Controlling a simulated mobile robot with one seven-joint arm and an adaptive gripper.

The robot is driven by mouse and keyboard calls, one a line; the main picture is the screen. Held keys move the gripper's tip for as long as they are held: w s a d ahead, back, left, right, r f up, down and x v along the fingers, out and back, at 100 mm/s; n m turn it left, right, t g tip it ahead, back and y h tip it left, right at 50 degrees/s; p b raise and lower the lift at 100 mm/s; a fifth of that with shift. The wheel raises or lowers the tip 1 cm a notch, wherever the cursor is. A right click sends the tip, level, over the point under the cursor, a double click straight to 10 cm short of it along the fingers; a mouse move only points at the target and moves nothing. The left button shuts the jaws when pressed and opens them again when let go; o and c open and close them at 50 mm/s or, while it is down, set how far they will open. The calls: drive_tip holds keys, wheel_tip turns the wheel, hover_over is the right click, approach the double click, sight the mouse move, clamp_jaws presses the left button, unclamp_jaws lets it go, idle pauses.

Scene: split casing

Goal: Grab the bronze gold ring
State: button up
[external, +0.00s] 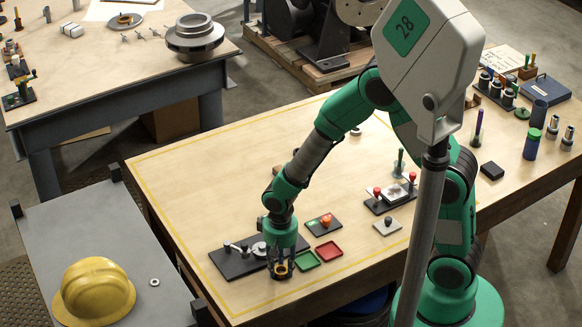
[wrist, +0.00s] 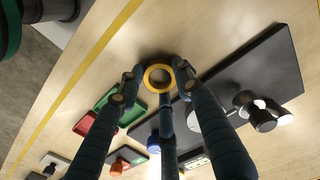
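The bronze gold ring (wrist: 147,76) is between the tips of my gripper (wrist: 158,75) in the wrist view. In the external view the ring (external: 282,270) shows low between the fingers of my gripper (external: 281,269), near the front edge of the table. Two fingertips stand on either side of the ring and the third is at its near side. They are very close to the ring; I cannot tell whether they press on it. Whether the ring rests on the table or is slightly above it is also unclear.
A dark plate (external: 233,265) with metal parts is right beside my gripper. A green tray (external: 307,261) and a red tray (external: 328,251) are close to the right. A dark pad with an orange piece (external: 325,222) is behind them. Bare tabletop lies farther left.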

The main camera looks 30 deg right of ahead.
drive_tip(key=shift+r, duration=0.1)
drive_tip(key=shift+r, duration=0.8)
wheel_tip(320, 180, up, 2)
drive_tip(key=shift+s+r+p, duration=0.1)
drive_tip(key=shift+p, duration=0.35)
drive_tip(key=s+d+r+p, duration=0.1)
drive_tip(key=s+d, duration=0.7)
drive_tip(key=s, duration=0.5)
drive_tip(key=shift+d, duration=0.35)
